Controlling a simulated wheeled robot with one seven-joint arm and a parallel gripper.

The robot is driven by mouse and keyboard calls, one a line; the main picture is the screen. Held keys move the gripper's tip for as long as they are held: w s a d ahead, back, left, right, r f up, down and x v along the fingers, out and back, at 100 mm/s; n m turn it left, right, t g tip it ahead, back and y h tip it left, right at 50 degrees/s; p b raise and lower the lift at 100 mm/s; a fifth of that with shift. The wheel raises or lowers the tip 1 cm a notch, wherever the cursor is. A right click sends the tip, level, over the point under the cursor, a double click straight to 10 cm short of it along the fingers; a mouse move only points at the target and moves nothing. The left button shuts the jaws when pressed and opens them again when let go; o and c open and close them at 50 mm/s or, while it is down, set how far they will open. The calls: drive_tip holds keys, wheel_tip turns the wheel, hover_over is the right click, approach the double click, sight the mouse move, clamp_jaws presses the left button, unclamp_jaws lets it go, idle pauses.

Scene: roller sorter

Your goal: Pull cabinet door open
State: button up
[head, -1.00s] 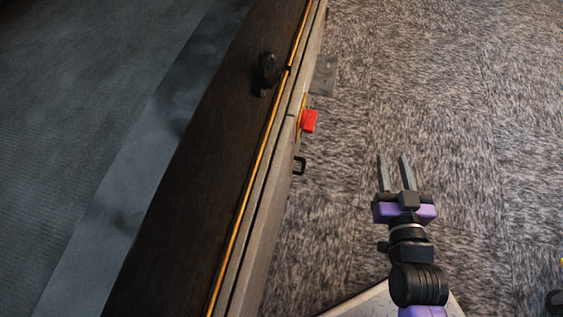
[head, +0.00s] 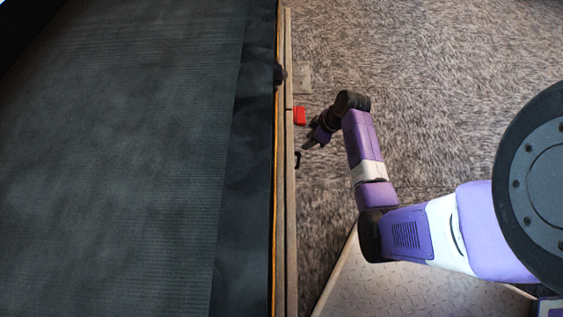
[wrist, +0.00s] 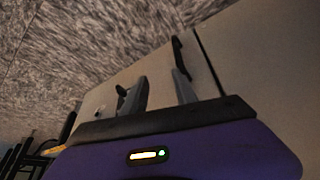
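A small dark handle (head: 298,158) sticks out from the cabinet's side edge in the head view. In the wrist view a dark bar that looks like this handle (wrist: 177,52) stands on the pale cabinet panel (wrist: 240,45), just past the tip of the right finger. My gripper (head: 309,144) is close beside the cabinet, just above and right of the handle in the head view. In the wrist view my gripper (wrist: 160,82) has its fingers apart, with nothing visibly held between them. The door face is hidden from above; I see no opened gap.
A red block (head: 299,116) sticks out from the cabinet side just above the handle in the picture. A dark knob (head: 280,74) and a grey plate (head: 304,78) lie farther up. The dark belt (head: 120,150) fills the left. Carpet (head: 440,50) to the right is clear.

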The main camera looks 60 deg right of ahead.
drive_tip(key=s+a+n+y, duration=0.1)
drive_tip(key=a+n, duration=0.1)
drive_tip(key=a, duration=0.1)
drive_tip(key=b, duration=0.5)
hover_over(298, 166)
drive_tip(key=shift+g, duration=0.3)
drive_tip(key=f, duration=0.7)
drive_tip(key=shift+w+d+f, duration=0.2)
drive_tip(key=shift+d+f, duration=0.05)
drive_tip(key=shift+f, duration=0.15)
drive_tip(key=shift+p, duration=0.3)
clamp_jaws()
